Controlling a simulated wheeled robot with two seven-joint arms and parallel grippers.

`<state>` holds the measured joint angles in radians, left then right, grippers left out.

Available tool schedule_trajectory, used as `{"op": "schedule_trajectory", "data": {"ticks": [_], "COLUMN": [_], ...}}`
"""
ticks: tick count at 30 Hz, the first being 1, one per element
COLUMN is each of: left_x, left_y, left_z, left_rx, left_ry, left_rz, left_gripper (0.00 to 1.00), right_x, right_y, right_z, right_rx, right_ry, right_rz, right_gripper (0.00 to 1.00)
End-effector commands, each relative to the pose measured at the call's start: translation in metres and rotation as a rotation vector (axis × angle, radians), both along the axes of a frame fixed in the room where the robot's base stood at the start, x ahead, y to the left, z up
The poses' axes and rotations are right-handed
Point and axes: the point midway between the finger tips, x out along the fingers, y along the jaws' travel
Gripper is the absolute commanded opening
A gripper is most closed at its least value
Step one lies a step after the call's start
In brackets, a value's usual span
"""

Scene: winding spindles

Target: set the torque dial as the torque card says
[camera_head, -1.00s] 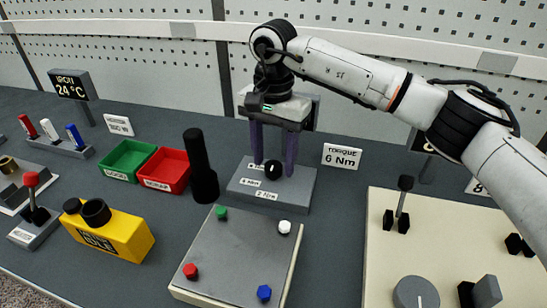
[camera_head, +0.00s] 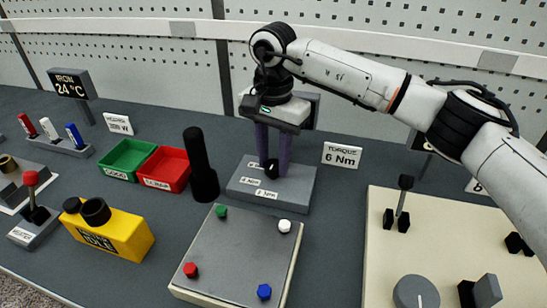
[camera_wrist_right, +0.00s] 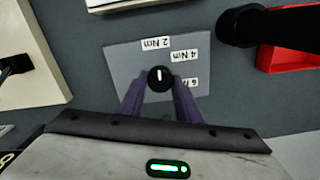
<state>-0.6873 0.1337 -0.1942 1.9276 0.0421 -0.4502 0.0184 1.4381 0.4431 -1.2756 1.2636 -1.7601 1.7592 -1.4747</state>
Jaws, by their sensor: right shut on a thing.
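The torque dial (camera_head: 271,168) is a black knob on a grey block (camera_head: 296,190) with labels. In the right wrist view its knob (camera_wrist_right: 161,78) has a white mark pointing up the picture, toward the "2 Nm" label (camera_wrist_right: 156,43). The "4 Nm" label (camera_wrist_right: 184,56) and a partly covered "6 Nm" label (camera_wrist_right: 190,84) lie to its right. The torque card (camera_head: 342,155), right of the block, reads "TORQUE 6 Nm". My right gripper (camera_head: 272,167) points down with its purple fingers shut on the knob from both sides. My left gripper is out of view.
A black upright cylinder (camera_head: 200,165) and a red bin (camera_head: 165,168) stand left of the block. A grey plate (camera_head: 240,250) with coloured knobs lies in front. A cream panel (camera_head: 440,240) with a lever and grey dial is at right.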

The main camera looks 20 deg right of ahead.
Motion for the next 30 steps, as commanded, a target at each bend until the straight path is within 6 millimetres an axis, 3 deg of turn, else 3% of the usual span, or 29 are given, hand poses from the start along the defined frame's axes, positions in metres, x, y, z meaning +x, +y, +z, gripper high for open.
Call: {"op": "schedule_trajectory", "data": {"ticks": [30], "left_x": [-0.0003], "left_y": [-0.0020], "left_z": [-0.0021], "left_rx": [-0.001], "left_ry": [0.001], "left_rz": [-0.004], "left_gripper": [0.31], "right_x": [-0.0005], "right_y": [-0.0007], "right_z": [0.0016], "right_rx": [0.001], "right_ry": [-0.002], "right_rz": [-0.900], "right_gripper": [0.08]}}
